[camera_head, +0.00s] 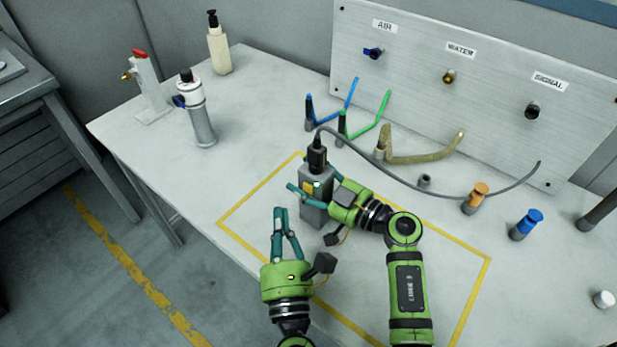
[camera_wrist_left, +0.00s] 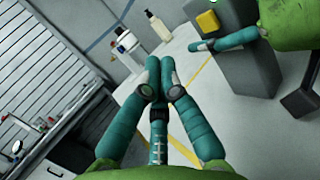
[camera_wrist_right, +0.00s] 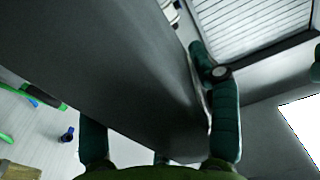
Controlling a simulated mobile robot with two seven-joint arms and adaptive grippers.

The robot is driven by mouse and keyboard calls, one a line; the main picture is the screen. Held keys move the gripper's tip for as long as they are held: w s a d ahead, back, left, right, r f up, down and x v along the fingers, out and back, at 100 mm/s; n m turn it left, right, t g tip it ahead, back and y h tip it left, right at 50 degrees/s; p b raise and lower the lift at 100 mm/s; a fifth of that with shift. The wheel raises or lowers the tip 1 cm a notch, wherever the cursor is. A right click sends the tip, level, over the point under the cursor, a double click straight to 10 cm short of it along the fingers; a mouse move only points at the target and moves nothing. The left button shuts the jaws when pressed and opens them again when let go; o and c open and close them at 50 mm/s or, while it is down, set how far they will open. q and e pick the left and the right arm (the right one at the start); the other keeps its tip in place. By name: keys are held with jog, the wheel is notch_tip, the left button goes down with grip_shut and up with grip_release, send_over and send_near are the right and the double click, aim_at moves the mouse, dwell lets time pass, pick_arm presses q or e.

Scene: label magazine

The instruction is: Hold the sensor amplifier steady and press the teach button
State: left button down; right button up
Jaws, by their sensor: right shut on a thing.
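The sensor amplifier (camera_head: 313,214) is a grey upright box on the bench, with a black plug and cable on top. It shows a green light and a yellow button (camera_head: 308,187), the teach button by its look; the button also shows in the left wrist view (camera_wrist_left: 207,21). My right gripper (camera_head: 312,195) is shut around the amplifier's sides; the box fills the space between its fingers in the right wrist view (camera_wrist_right: 160,125). My left gripper (camera_head: 280,211) has its fingertips together, empty, in front of and below the amplifier, apart from it.
A yellow outline (camera_head: 250,190) surrounds the amplifier's area. A grey cable (camera_head: 400,178) runs right from the plug. Hoses and fittings stand behind, before a panel (camera_head: 430,90) labelled AIR, WATER and SIGNAL. A dispenser bottle (camera_head: 219,50) and canister (camera_head: 200,112) stand back left.

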dwell(0.3)
jog(key=o, duration=1.5)
jog(key=v, duration=1.2)
jog(key=shift+s, duration=0.1)
